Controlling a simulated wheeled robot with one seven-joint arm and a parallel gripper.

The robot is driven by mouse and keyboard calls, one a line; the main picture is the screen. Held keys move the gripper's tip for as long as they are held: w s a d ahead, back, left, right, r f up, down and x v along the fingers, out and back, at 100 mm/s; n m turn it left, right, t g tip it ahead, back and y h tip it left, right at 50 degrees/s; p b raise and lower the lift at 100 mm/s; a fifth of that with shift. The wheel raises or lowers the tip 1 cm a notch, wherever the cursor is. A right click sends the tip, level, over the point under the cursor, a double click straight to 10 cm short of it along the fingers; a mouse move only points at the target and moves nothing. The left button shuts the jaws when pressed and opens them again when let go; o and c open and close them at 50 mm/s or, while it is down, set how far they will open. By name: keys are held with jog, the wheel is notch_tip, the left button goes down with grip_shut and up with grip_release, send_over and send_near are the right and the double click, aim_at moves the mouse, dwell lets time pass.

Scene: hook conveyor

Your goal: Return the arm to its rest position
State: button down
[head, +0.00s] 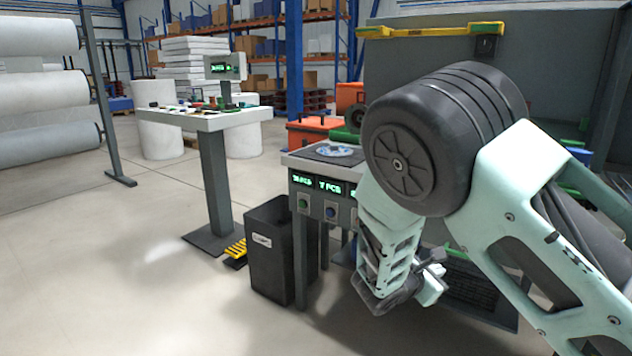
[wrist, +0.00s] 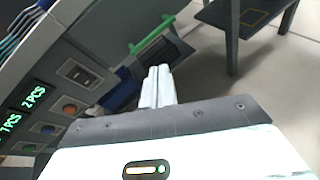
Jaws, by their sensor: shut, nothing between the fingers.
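My gripper (wrist: 158,72) shows in the wrist view with its two pale fingers pressed together and nothing between them. In the head view my arm is folded on the right side, with its pale green links and a large black joint. The lower forearm and wrist hang down in front of the grey station (head: 322,176). The wrist view shows the station's front panel (wrist: 52,88) tilted at the left, with green displays and buttons, apart from the fingers.
A black bin (head: 270,255) stands on the floor left of the station. A white table (head: 213,170) with small parts and a screen stands farther back left. Large white rolls (head: 40,90) are at far left. The floor at front left is clear.

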jog(key=s+a+r+m+g+y, duration=0.3)
jog(key=s+a+m+y, duration=0.15)
jog(key=s, duration=0.65)
jog(key=s+a+r+m+g+y, duration=0.25)
jog(key=s+a+m+y, duration=0.2)
jog(key=s, duration=0.75)
jog(key=s+a+r+m+g+y, duration=0.3)
jog(key=s+a+r+m, duration=0.15)
jog(key=s, duration=0.65)
notch_tip(320, 180, up, 23)
jog(key=p, duration=2.3)
jog(key=shift+s+a+f+m, duration=0.2)
jog(key=shift+s+a+m, duration=0.05)
jog(key=shift+s+m, duration=0.1)
